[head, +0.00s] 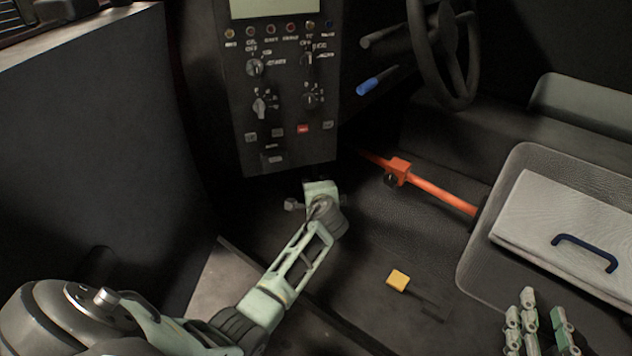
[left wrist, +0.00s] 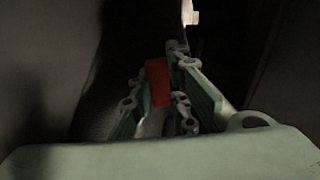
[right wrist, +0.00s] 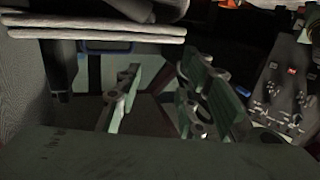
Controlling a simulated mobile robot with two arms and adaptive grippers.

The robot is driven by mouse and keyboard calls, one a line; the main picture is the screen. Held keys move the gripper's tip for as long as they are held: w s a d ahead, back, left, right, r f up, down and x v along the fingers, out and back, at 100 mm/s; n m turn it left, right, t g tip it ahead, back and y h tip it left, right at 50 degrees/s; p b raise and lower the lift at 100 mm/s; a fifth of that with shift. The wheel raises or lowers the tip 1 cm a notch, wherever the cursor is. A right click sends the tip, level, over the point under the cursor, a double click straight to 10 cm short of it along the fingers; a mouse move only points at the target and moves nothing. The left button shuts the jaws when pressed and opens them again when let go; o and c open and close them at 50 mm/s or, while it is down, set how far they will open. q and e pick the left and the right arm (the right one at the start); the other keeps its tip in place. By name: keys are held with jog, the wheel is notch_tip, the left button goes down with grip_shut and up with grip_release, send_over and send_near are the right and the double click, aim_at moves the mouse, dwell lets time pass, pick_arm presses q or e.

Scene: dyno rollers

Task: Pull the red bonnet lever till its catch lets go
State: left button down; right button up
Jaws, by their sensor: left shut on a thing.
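The red bonnet lever (left wrist: 158,82) shows as a small red block between the fingers of my left gripper (left wrist: 160,98) in the left wrist view. The fingers are closed around it. In the head view my left arm reaches to the foot of the dark control panel; the fingertips and the lever are hidden there. The lever's catch cannot be made out. My right gripper (head: 541,325) is at the bottom right of the head view, away from the lever. Its fingers stand apart and empty in the right wrist view (right wrist: 162,78).
The control panel (head: 285,90) stands above my left gripper. A yellow block (head: 398,280) lies on the floor. A steering wheel (head: 447,50) is behind.

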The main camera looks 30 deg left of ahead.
pick_arm(q)
jog(key=shift+d+p, duration=0.15)
jog(key=shift+p, duration=0.3)
pick_arm(e)
notch_tip(320, 180, down, 6)
jog(key=s+d+g+h, duration=0.1)
jog(key=s+g, duration=0.1)
jog(key=g, duration=0.1)
jog(key=shift+d, duration=0.15)
pick_arm(q)
jog(key=c, duration=1.6)
grip_release()
jog(key=shift+c, duration=0.2)
jog(key=shift+s+r, duration=0.1)
jog(key=shift+s, duration=0.05)
jog(key=v, duration=1.2)
